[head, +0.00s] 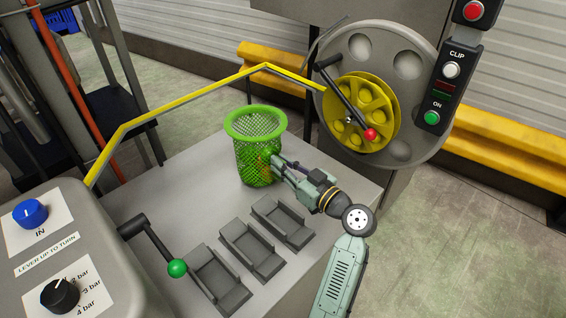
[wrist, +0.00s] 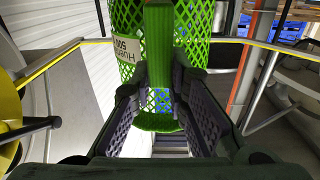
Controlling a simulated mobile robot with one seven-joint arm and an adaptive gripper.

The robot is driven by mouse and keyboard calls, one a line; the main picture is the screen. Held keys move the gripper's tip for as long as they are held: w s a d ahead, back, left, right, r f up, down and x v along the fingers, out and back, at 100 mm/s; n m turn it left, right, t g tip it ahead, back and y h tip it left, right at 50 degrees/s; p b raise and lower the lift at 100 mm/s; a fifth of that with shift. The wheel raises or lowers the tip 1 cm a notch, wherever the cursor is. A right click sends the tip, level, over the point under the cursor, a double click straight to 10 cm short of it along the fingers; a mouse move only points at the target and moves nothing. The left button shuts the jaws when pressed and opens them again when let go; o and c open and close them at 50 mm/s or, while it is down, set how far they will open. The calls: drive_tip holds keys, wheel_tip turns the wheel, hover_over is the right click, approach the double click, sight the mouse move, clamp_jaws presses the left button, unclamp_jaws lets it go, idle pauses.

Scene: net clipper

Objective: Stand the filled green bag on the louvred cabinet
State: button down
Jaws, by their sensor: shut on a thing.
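A green mesh bag (head: 256,140) with a thick round rim is upright over the grey machine top in the head view. Some orange-yellow shows through its lower right side; its contents are not clear. My gripper (head: 274,166) reaches it from the right, shut on it low on its side. In the wrist view the green mesh (wrist: 188,20) and a solid green strip (wrist: 158,60) rise at the fingers, with a printed white label to the left. Whether the bag's base touches the top is unclear. I cannot pick out a louvred cabinet.
Several controls surround the grey top (head: 190,165): a yellow bent rail (head: 190,92) behind, a yellow wheel with red-knobbed crank (head: 362,112) at right, a green-knobbed lever (head: 177,268) in front. Three grey trays (head: 250,248) lie near the front. Open floor (head: 480,230) is at right.

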drive_tip(key=shift+f, duration=0.1)
drive_tip(key=c, duration=1.6)
unclamp_jaws()
drive_tip(key=shift+o, duration=0.2)
drive_tip(key=b+v, duration=0.4)
drive_tip(key=v, duration=0.8)
drive_tip(key=shift+d, duration=0.1)
